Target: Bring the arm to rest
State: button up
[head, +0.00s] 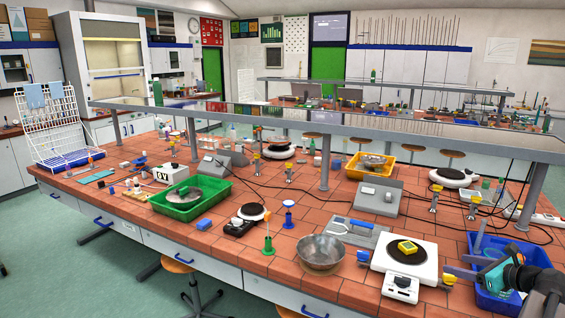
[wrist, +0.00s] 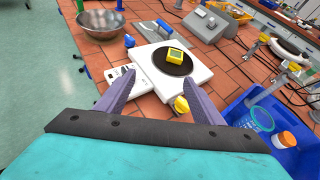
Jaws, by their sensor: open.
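My gripper (head: 487,266) is at the lower right of the head view, in front of the blue tray. In the wrist view my gripper (wrist: 169,76) shows two dark fingers spread apart with nothing held between them. Past the fingers is a white hotplate (wrist: 193,64) with a round dark plate. A small yellow device (wrist: 175,57) sits on that plate. Both also show in the head view, the hotplate (head: 405,278) and the yellow device (head: 407,247). The arm partly hides the tray in the head view.
A blue tray (wrist: 236,108) holding a cup and an orange-lidded jar lies close at right. A metal bowl (head: 321,252) stands left of the hotplate. A green tray (head: 190,198) is farther left. Upright burners and cables lie behind. Open floor (wrist: 32,60) shows beyond the bench edge.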

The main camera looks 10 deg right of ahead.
jog(key=w+a+f+n+g+y, duration=0.1)
jog(key=w+a+f+n+g, duration=0.15)
jog(key=a+f+n, duration=0.5)
jog(key=w+a+f+n+g+y, duration=0.15)
jog(key=w+a+f, duration=0.3)
jog(key=a, duration=0.65)
jog(key=w+a+f+n+g, duration=0.3)
jog(key=a+f+n, duration=0.3)
jog(key=a, duration=0.4)
jog(key=s+a+f+n+g+h, duration=0.1)
jog(key=s+a+f+n+g, duration=0.15)
jog(key=a+f+n, duration=0.45)
jog(key=s+a+f+n+g+h, duration=0.1)
jog(key=s+a+f+n+h, duration=0.15)
jog(key=a+n, duration=0.45)
jog(key=s+a+f+n+g+h, duration=0.1)
jog(key=s+a+f+n+g, duration=0.25)
jog(key=a, duration=0.75)
jog(key=s+f+g+b, duration=0.4)
jog(key=s+f+b, duration=0.6)
jog(key=s+f, duration=1.6)
notch_tip(320, 180, down, 4)
jog(key=shift+d+r+n, duration=0.15)
jog(key=shift+n, duration=0.3)
jog(key=shift+c, duration=0.2)
